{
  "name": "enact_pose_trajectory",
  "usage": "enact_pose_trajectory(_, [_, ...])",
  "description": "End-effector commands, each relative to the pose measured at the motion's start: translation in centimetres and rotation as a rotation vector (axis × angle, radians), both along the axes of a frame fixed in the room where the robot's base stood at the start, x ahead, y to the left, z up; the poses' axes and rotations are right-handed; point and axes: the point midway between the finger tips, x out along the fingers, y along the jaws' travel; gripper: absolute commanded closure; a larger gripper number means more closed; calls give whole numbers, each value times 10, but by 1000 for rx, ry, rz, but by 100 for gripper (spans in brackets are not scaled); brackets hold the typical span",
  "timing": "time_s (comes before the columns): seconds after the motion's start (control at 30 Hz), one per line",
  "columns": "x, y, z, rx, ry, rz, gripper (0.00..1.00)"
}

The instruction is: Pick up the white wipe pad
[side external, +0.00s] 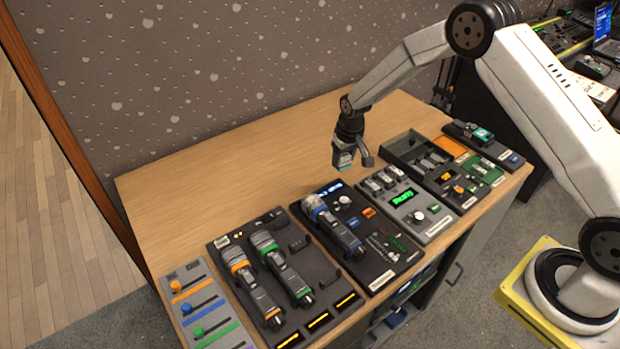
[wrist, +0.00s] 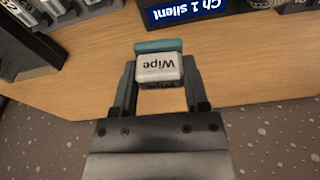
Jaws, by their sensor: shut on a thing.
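The white wipe pad (wrist: 160,68) has the word "Wipe" on it and a teal strip along one edge. It sits between the two fingers of my gripper (wrist: 160,88), which are shut on it. In the side external view my gripper (side external: 349,162) hangs over the back part of the wooden table, behind the row of panels.
The wooden table (side external: 220,200) is bare at the back left. Along its front stand a fader panel (side external: 205,310), a microphone tray (side external: 325,275), a mixer panel with a blue-banded microphone (side external: 385,255), a green-display panel (side external: 405,200) and more panels at right. A patterned wall rises behind.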

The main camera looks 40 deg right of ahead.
Motion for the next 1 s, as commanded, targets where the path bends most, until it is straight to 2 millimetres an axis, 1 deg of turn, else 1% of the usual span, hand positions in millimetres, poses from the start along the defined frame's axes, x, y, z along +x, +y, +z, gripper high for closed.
enact_pose_trajectory(0.2, [-26, 1, 12, 0, -1, 0, 99])
enact_pose_trajectory(0.43, [-46, 2, 21, 0, -1, 0, 99])
enact_pose_trajectory(0.67, [-55, 3, 25, 0, -1, 0, 99])
enact_pose_trajectory(1.0, [-57, 3, 25, 0, -1, 0, 99])
